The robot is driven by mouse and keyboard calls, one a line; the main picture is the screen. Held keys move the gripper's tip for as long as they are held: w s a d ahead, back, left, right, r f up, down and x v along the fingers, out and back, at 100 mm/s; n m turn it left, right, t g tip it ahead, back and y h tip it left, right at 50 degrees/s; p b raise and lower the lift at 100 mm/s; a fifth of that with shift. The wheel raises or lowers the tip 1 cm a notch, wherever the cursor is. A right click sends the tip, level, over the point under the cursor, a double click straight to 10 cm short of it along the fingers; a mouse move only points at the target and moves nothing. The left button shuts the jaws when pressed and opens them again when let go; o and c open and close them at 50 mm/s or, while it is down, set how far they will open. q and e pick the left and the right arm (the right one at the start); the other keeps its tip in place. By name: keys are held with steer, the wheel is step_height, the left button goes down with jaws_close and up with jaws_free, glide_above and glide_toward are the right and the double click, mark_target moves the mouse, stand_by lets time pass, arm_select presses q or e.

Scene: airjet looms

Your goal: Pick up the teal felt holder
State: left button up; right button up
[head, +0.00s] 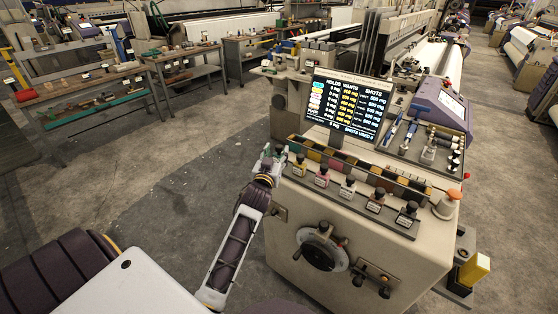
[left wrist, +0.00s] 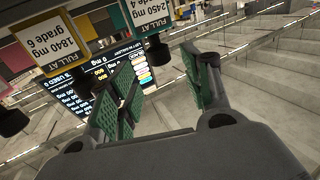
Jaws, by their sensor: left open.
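The teal felt holder (left wrist: 147,14) shows at the top of the left wrist view, upside down, with a white tag and a black knob. Its knob appears in line with the gap between my fingers; I cannot tell how far beyond the fingertips it is. My left gripper (left wrist: 160,62) is open, its green pads apart with nothing held. In the head view my left gripper (head: 273,155) is at the left front corner of the beige machine and hides most of the teal holder. My right gripper is out of view.
A yellow-tagged holder (head: 299,166) stands close beside, with several more black-knobbed holders along the machine's (head: 330,222) front edge. A row of coloured compartments and a screen (head: 347,103) are behind. Work tables (head: 105,75) stand at far left. The floor left of the machine is clear.

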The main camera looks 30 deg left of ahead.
mark_target(278, 148)
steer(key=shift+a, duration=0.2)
arm_select(q)
steer(key=shift+x, duration=1.15)
steer(key=shift+w+a+f, duration=0.2)
steer(key=shift+w+a, duration=0.15)
steer(key=shift+w, duration=0.35)
steer(key=shift+w+a, duration=0.15)
steer(key=shift+w, duration=0.45)
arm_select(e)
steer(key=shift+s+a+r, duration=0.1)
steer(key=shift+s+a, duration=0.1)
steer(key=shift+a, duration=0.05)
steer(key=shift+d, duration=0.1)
arm_select(q)
jaws_close()
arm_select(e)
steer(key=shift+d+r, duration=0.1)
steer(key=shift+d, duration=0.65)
